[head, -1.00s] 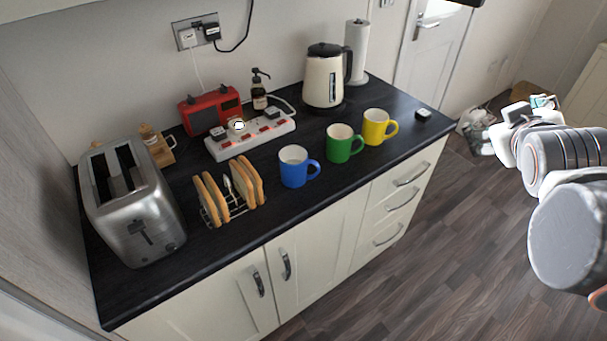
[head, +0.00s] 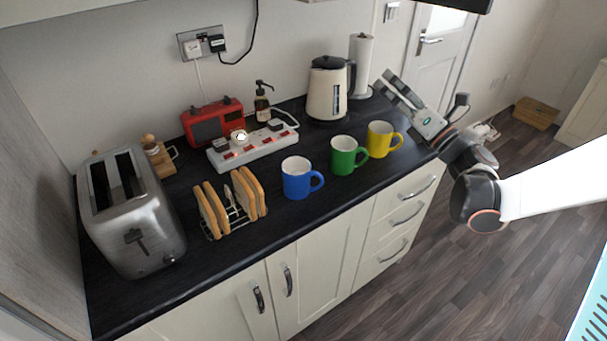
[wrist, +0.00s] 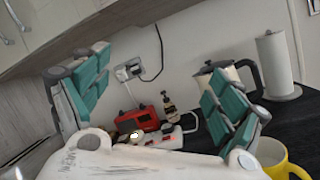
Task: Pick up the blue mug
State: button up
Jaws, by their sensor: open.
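The blue mug (head: 296,178) stands upright on the dark worktop, its handle to the right, beside the toast rack. In the head view my gripper (head: 386,88) is above the right end of the worktop, past the yellow mug and well apart from the blue mug. In the wrist view my gripper (wrist: 150,85) is open and empty, its teal-padded fingers wide apart. I cannot make out the blue mug in the wrist view.
A green mug (head: 343,156) and a yellow mug (head: 379,140) stand right of the blue one. A toast rack (head: 226,215) is to its left, a power strip (head: 253,150) behind it. A kettle (head: 326,92), red radio (head: 212,122) and toaster (head: 131,215) stand further off.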

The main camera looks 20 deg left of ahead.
jog(key=s+a+f+n+g+y, duration=0.1)
jog(key=s+a+f+n+g, duration=0.15)
jog(key=f+n+g, duration=0.35)
jog(key=s+a+f+n+g+y, duration=0.1)
jog(key=s+a+f+n+g, duration=0.15)
jog(key=f, duration=0.45)
jog(key=n+g+b, duration=0.1)
jog(key=n+g, duration=0.4)
jog(key=n, duration=0.2)
send_near(309, 178)
jog(key=shift+m+h, duration=0.25)
jog(key=shift+h, duration=0.15)
jog(key=a, duration=0.2)
jog(key=a+b, duration=0.1)
jog(key=a, duration=0.1)
jog(key=w+a+f, duration=0.1)
jog(key=a, duration=0.2)
jog(key=shift+w+f+b, duration=0.1)
jog(key=shift+w+b, duration=0.05)
jog(key=shift+b, duration=0.25)
jog(key=shift+a+r+b, duration=0.1)
jog(key=shift+a+b, duration=0.45)
jog(key=shift+a, duration=1)
jog(key=shift+a+r+b, duration=0.15)
jog(key=shift+a+b, duration=0.4)
jog(key=shift+a, duration=1)
jog(key=c, duration=1.5)
jog(key=shift+r, duration=0.2)
jog(key=shift+c, duration=0.2)
